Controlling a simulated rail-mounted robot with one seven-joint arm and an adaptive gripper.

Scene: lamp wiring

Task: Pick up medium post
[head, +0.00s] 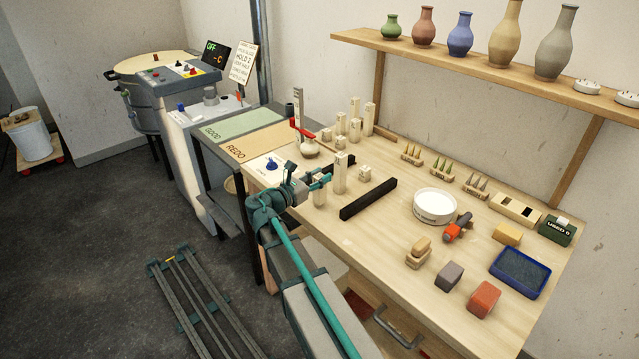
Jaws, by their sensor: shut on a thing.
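My gripper (321,181) is over the left part of the wooden workbench, shut on a pale wooden post (319,197). The post is upright between the fingers, partly covered by them; I cannot tell whether its foot touches the bench. A taller pale post (341,173) stands just right of the gripper. A short pale block (365,172) is farther right. Several more posts of differing heights (354,128) stand at the back of the bench near the wall.
A long black bar (368,199) lies right of the gripper, and another dark bar is partly hidden behind the posts. A white round tub (435,206) and coloured blocks (484,299) stand on the right. A red-handled tool (304,133) stands behind the gripper. The front middle bench is clear.

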